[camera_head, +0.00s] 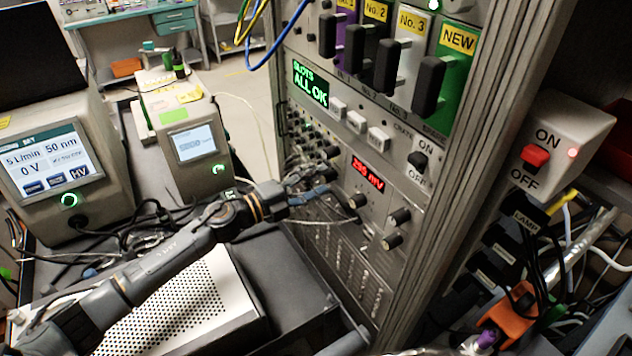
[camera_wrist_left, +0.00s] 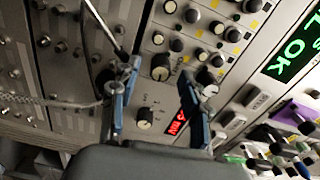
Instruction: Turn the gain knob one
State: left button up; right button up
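My left gripper (camera_head: 324,178) reaches in from the left in front of the rack panel, just left of a red mV display (camera_head: 367,174). In the left wrist view its two blue-grey fingers (camera_wrist_left: 160,72) are spread apart with nothing held between them. A black knob with a pale cap (camera_wrist_left: 161,66) shows between the fingertips; whether they touch it I cannot tell. Another such knob (camera_wrist_left: 145,118) shows lower between the fingers, beside the red display (camera_wrist_left: 176,123). The knob labels are too small to read, so I cannot tell which is gain knob one. My right gripper is not in view.
More small knobs (camera_wrist_left: 233,35) crowd the panel. A green ALL OK screen (camera_head: 311,84) and several black-handled modules (camera_head: 430,85) sit above. Thin cables hang near the gripper. A white ON/OFF box (camera_head: 560,140) is on the right. A perforated case (camera_head: 190,310) lies below my arm.

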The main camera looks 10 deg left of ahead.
pick_arm(q)
jog(key=v, duration=1.2)
jog(key=shift+r, duration=0.15)
